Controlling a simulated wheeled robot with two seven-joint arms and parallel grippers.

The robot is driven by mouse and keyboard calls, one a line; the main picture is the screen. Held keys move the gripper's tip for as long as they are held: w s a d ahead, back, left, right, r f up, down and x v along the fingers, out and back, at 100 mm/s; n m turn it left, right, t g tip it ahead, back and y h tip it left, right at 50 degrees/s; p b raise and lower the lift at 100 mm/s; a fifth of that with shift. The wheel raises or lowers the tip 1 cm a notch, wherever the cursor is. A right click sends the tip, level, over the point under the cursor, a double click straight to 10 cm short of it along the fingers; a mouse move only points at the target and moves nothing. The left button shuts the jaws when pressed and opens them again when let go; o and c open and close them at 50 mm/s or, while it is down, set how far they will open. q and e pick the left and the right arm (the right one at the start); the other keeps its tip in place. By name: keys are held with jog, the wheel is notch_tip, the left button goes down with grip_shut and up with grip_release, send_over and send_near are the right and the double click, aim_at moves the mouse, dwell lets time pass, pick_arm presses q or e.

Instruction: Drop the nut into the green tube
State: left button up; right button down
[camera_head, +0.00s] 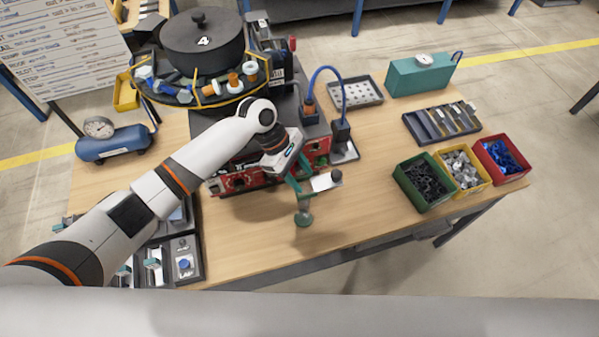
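My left arm reaches in from the left over the table. My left gripper (297,183) has teal fingers and points down near the table's front middle. I cannot make out a nut at the fingers. Large nuts and bolts lie on the bowl feeder's round tray (208,99). My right gripper is not in view.
A red-fronted unit (238,181) stands behind the gripper. Green (424,181), yellow (461,171) and red (502,157) bins of small parts stand at right. A blue tank (113,143) is at left, a control box (184,263) at front left. The front right tabletop is clear.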

pick_arm(q)
jog(key=b+v, duration=0.2)
jog(key=v, duration=1)
jog(key=shift+b, duration=0.35)
jog(key=shift+f, duration=0.1)
